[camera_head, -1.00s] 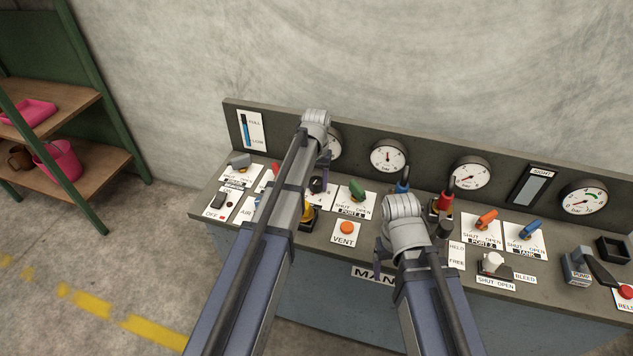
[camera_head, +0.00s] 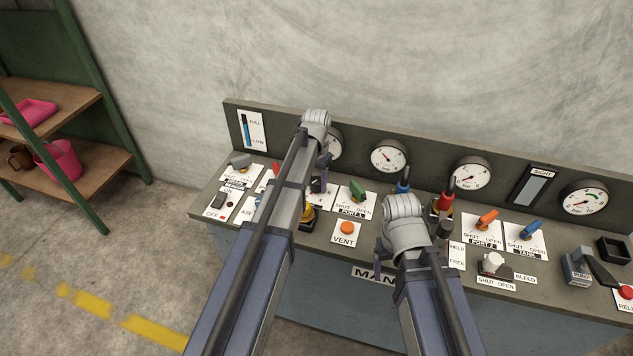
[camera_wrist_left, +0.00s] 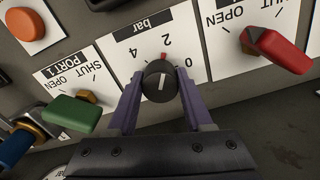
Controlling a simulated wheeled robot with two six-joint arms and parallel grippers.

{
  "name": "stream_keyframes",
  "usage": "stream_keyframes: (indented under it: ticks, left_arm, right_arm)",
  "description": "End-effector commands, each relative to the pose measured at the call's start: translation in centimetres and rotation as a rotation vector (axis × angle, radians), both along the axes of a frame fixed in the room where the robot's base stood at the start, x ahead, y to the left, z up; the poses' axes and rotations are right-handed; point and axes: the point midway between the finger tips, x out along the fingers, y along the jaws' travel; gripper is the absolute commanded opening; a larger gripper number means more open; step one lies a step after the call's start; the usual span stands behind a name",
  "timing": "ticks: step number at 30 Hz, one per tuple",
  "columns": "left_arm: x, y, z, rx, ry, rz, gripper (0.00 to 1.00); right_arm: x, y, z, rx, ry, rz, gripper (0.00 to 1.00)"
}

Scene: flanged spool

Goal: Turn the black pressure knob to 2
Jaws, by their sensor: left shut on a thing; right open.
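The black pressure knob (camera_wrist_left: 160,80) sits on a white plate marked bar with 0, 2 and 4, which appears upside down in the left wrist view. A red pointer at the knob's edge and a white line on its face both line up roughly with the 2. My left gripper (camera_wrist_left: 160,98) has one purple finger on each side of the knob and is shut on it. In the head view the left gripper (camera_head: 321,178) comes down over the knob, mostly hiding it. My right gripper (camera_head: 411,250) is open and empty over the panel front.
A green lever (camera_head: 357,190) and a red lever (camera_wrist_left: 276,50) flank the knob closely. The orange vent button (camera_head: 347,228) is in front. Gauges (camera_head: 388,158) stand along the back panel. Orange (camera_head: 487,219) and blue (camera_head: 531,229) levers lie to the right.

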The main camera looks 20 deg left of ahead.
Motion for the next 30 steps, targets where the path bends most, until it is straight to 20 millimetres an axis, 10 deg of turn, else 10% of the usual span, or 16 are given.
stream_keyframes:
  ticks: [5,6,13,30]
  left_arm:
    - [0.0,0.0,0.0,0.000,0.000,0.001,0.00]
    - [0.0,0.0,0.0,0.000,0.000,0.001,0.53]
    - [0.0,0.0,0.0,0.000,0.000,0.001,0.79]
    - [0.0,0.0,1.7,0.000,0.000,0.001,0.81]
  right_arm:
    - [0.0,0.0,0.0,0.000,0.000,0.000,0.76]
    - [0.0,0.0,0.0,0.000,0.000,0.000,0.76]
    - [0.0,0.0,0.0,0.000,0.000,0.000,0.76]
    - [0.0,0.0,1.7,0.000,0.000,0.000,0.76]
